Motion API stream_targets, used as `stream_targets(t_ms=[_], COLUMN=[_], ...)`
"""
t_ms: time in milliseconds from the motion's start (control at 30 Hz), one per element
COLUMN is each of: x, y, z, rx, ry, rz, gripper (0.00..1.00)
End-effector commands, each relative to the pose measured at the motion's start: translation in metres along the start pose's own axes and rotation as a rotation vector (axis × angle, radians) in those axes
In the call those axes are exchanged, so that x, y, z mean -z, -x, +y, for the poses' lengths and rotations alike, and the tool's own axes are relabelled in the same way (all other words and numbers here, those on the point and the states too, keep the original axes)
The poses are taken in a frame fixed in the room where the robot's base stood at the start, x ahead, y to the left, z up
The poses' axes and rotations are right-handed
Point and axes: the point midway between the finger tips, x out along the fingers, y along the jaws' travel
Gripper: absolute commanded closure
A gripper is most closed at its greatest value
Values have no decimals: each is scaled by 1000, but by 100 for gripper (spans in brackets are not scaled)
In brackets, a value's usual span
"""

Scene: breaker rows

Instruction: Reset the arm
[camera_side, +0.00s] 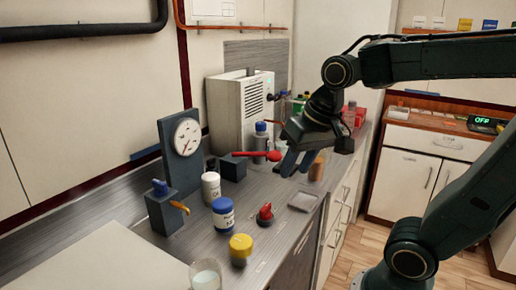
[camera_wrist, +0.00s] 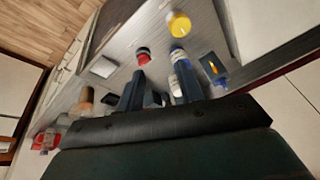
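My gripper (camera_side: 298,162) hangs above the right part of the grey counter (camera_side: 150,262), fingers pointing down. In the wrist view its two dark fingers (camera_wrist: 162,84) stand apart, and I see nothing held between them. A red lever (camera_side: 250,154) with a ball end lies level just left of the fingers in the side view, near a dark box (camera_side: 232,166); I cannot tell whether the fingers touch it. A red knob (camera_side: 265,214) stands on the counter below and to the left of the gripper. No breaker rows are clearly in view.
A gauge on a dark stand (camera_side: 187,137), a blue-capped jar (camera_side: 223,214), a yellow-capped jar (camera_side: 240,249), a white jar (camera_side: 211,188) and a glass beaker (camera_side: 206,275) crowd the counter. A white vented unit (camera_side: 240,108) stands behind. Open floor (camera_side: 343,246) lies to the right.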

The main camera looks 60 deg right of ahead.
Motion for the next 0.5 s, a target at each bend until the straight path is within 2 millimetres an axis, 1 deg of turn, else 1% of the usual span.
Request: stream_targets(t_ms=[33,200,400,500], x=[-10,-38,-60,-65], y=[4,11,14,14], z=[0,1,4,4], rx=[12,43,64,68], ry=[57,250,406,442], rz=[19,72,120,131], gripper=[64,64,64,64])
